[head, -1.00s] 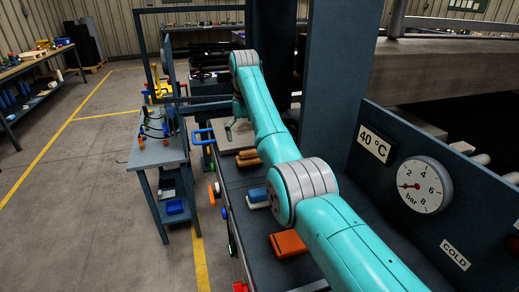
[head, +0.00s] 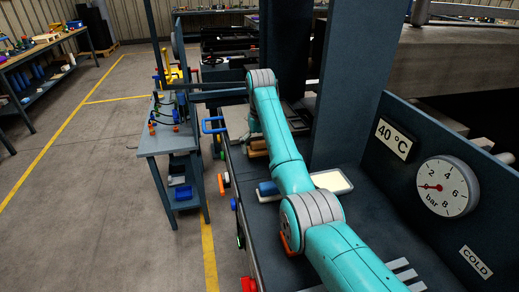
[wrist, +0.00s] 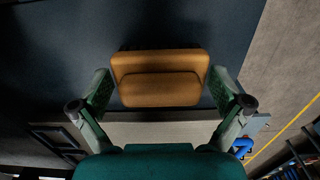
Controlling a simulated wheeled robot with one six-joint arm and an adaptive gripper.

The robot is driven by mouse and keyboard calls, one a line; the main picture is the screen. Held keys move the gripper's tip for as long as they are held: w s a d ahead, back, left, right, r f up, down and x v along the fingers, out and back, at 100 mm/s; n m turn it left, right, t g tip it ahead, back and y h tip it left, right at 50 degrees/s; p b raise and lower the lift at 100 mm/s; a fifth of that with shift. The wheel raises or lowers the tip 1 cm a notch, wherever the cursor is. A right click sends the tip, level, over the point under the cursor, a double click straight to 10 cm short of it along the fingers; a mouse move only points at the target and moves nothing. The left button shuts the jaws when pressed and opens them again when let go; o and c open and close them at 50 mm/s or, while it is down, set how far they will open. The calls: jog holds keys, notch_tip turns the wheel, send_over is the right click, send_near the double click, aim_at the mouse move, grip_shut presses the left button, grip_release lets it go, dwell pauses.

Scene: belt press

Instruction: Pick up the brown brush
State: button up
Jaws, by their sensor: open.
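The brown brush (wrist: 160,62) is in the middle of the wrist view, a tan-brown block with a raised back. In the head view the brown brush (head: 258,146) lies on the dark bench, partly hidden by my arm. My gripper (wrist: 160,88) is open, with one green-padded finger on each side of the brush in the picture. Gaps show between the fingers and the brush, and I cannot tell how high the gripper is above it. In the head view my gripper is mostly hidden behind the arm.
A blue brush (head: 268,188) and a white tray (head: 335,179) lie nearer on the bench. An orange brush (head: 286,244) is mostly covered by my arm. A panel with a pressure gauge (head: 447,187) stands at the right. A blue handle (head: 213,126) is at the bench's left end.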

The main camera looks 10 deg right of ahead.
jog(key=shift+f, duration=0.5)
jog(key=c, duration=0.9)
jog(key=shift+r, duration=0.15)
